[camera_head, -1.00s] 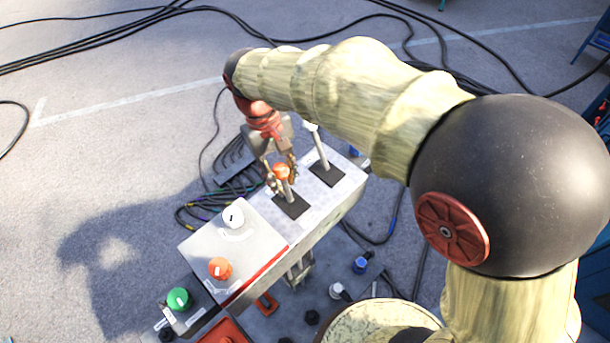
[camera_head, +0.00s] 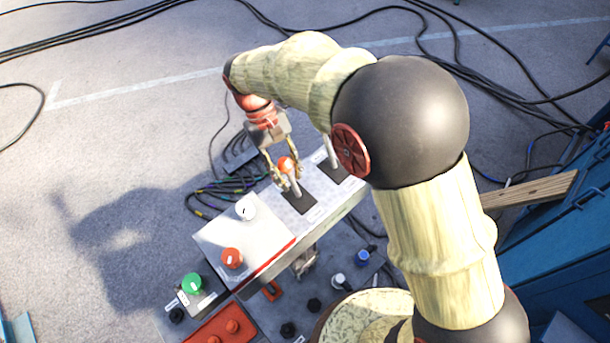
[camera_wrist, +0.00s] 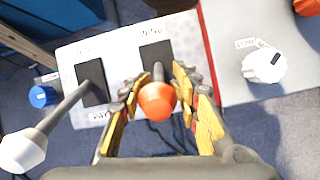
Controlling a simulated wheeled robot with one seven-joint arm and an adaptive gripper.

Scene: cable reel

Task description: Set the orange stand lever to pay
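The orange stand lever has a round orange knob (camera_head: 286,164) on a grey stem that rises from a black slot plate (camera_head: 301,203) on the pale panel. The knob (camera_wrist: 157,101) also shows in the wrist view, with its stem leaning toward the top of the picture. My gripper (camera_head: 285,178) is over this lever with its fingers apart, one on each side of the knob. In the wrist view the fingers (camera_wrist: 165,105) straddle the knob; gaps show beside it, and firm contact cannot be seen.
A white-tipped lever (camera_wrist: 25,150) stands beside it on the same panel. The adjoining box carries a white knob (camera_head: 246,209) and an orange-red knob (camera_head: 231,258). A green knob (camera_head: 192,282) is lower left. Black cables (camera_head: 225,190) lie on the floor behind.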

